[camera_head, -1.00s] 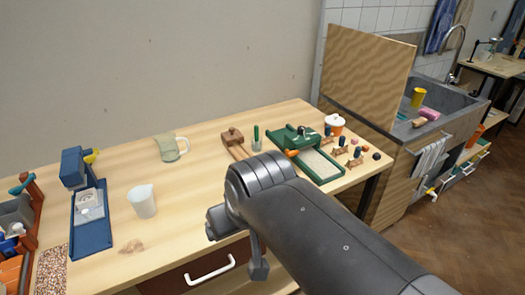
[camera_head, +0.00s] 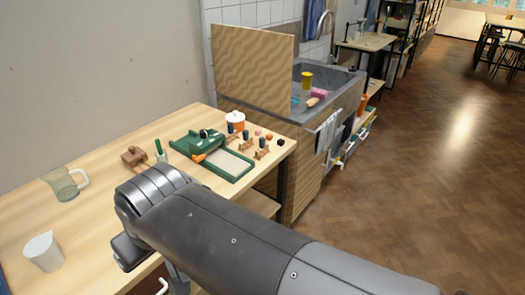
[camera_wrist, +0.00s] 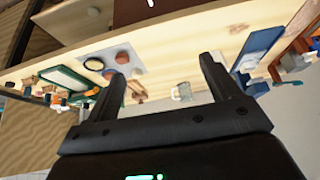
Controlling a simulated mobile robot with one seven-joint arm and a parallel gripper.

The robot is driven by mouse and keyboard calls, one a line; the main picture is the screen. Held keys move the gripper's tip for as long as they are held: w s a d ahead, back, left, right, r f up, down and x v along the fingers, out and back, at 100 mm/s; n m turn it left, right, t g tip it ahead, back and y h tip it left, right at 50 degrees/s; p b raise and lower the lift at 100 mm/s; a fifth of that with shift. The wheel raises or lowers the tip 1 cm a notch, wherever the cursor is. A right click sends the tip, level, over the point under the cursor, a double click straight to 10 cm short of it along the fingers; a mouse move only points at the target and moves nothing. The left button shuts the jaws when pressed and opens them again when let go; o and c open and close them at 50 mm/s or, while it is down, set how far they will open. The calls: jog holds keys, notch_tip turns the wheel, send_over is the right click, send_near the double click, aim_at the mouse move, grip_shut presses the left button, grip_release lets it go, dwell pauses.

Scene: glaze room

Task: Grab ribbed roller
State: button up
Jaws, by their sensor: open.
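I cannot pick out a ribbed roller for certain. A small tan, roller-like piece (camera_head: 312,102) lies at the sink's front edge beside a pink block (camera_head: 319,93); ribs are too small to make out. My gripper (camera_wrist: 162,66) is open and empty in the wrist view, its two black fingers wide apart. It is hidden in the head view, where my arm crosses the lower middle.
The worktable (camera_head: 110,160) bears a green tray device (camera_head: 228,163), small clamp-like pieces, an orange-and-white pot (camera_head: 236,121), a glass mug (camera_head: 65,184) and a white beaker (camera_head: 44,252). A wooden panel (camera_head: 252,65) stands before the grey sink (camera_head: 343,82). Open floor (camera_head: 430,170) lies right.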

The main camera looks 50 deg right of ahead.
jog(key=shift+c, duration=0.5)
jog(key=c, duration=0.6)
jog(key=shift+o, duration=0.2)
jog(key=w+d+r+m+g+h, duration=0.1)
jog(key=w+d+m, duration=0.4)
jog(key=w+d, duration=0.55)
jog(key=w+d+m+g+h, duration=0.1)
jog(key=w+d+m, duration=0.55)
jog(key=d, duration=0.65)
jog(key=m+g+h, duration=0.2)
jog(key=m+g, duration=0.2)
jog(key=m, duration=0.3)
send_near(261, 144)
notch_tip(261, 144, down, 2)
jog(key=shift+n, duration=0.25)
jog(key=x, duration=0.6)
jog(key=shift+s+d, duration=0.15)
jog(key=shift+d, duration=0.1)
jog(key=shift+x, duration=2.35)
